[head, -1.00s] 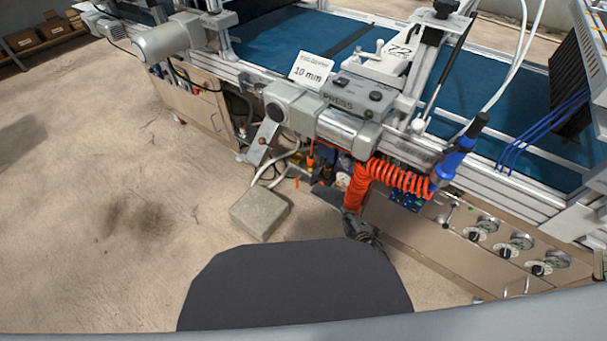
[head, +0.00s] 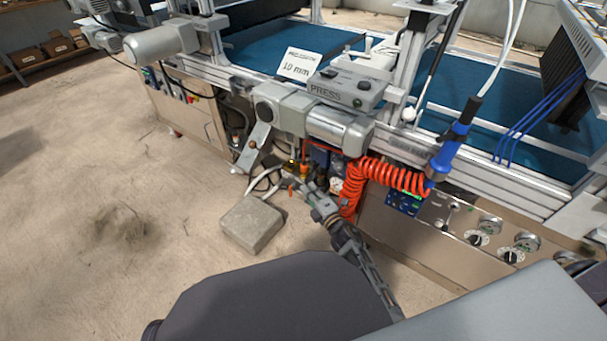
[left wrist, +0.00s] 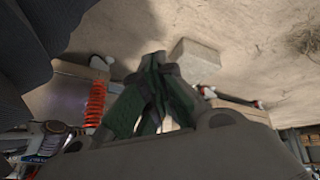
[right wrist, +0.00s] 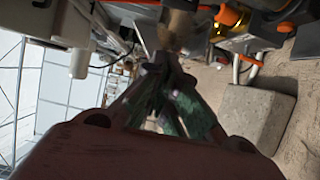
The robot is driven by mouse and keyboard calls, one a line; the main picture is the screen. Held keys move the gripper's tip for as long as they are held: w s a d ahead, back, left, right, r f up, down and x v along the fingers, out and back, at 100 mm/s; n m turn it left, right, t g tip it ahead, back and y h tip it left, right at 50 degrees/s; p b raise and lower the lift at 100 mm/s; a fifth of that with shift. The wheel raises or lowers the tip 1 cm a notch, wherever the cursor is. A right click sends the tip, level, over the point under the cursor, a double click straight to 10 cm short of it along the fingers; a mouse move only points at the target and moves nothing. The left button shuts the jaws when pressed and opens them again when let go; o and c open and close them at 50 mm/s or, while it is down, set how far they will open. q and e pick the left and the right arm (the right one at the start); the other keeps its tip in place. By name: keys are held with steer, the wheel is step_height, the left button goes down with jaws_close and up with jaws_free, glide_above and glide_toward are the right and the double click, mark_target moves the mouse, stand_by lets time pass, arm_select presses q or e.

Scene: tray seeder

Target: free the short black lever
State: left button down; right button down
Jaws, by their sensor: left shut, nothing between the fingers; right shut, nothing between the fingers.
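I cannot make out the short black lever for certain in any view. My right gripper (head: 308,192) shows in the head view, low in front of the machine, under the press unit (head: 340,130) and left of the coiled orange hose. In the right wrist view its fingers (right wrist: 170,58) are shut and empty. A blurred brown part (right wrist: 178,28) is just beyond the tips; I cannot tell whether they touch it. My left gripper (left wrist: 153,58) is shut and empty in the left wrist view. It is outside the head view.
A concrete block (head: 252,222) lies on the floor left of my right gripper. A flat grey arm (head: 256,145) hangs from the motor above it. The orange coiled hose (head: 350,185) and a panel with knobs (head: 470,225) are to the right. The floor at left is clear.

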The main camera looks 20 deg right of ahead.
steer(key=shift+w, duration=0.1)
